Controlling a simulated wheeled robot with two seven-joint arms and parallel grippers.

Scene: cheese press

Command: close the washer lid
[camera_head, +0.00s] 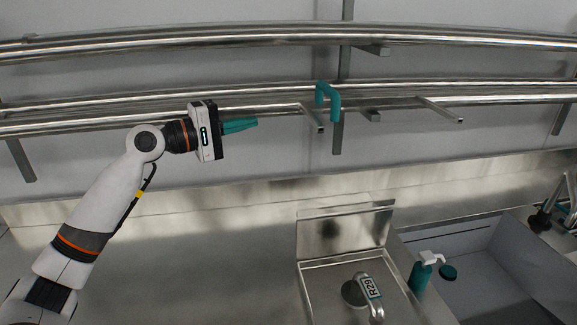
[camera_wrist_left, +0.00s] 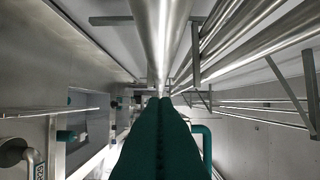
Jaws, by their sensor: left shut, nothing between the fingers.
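My left gripper (camera_head: 255,122) is shut and empty, with its teal fingers pointing right in front of the back wall. In the left wrist view its fingers (camera_wrist_left: 158,100) are together. A teal U-shaped handle (camera_head: 334,90) is by the metal pipes, to the right of the fingertips and apart from them. It also shows in the left wrist view (camera_wrist_left: 207,140), right of the fingers. An upright metal panel (camera_head: 345,225), possibly the washer lid, stands open behind a metal basin (camera_head: 312,285). I cannot tell whether the handle belongs to a lid. My right gripper is out of view.
Metal pipes (camera_head: 200,47) run along the wall, and short bars (camera_head: 440,108) stick out near the handle. A tap labelled R29 (camera_head: 370,290) is over the basin. The counter (camera_head: 200,250) at left is clear.

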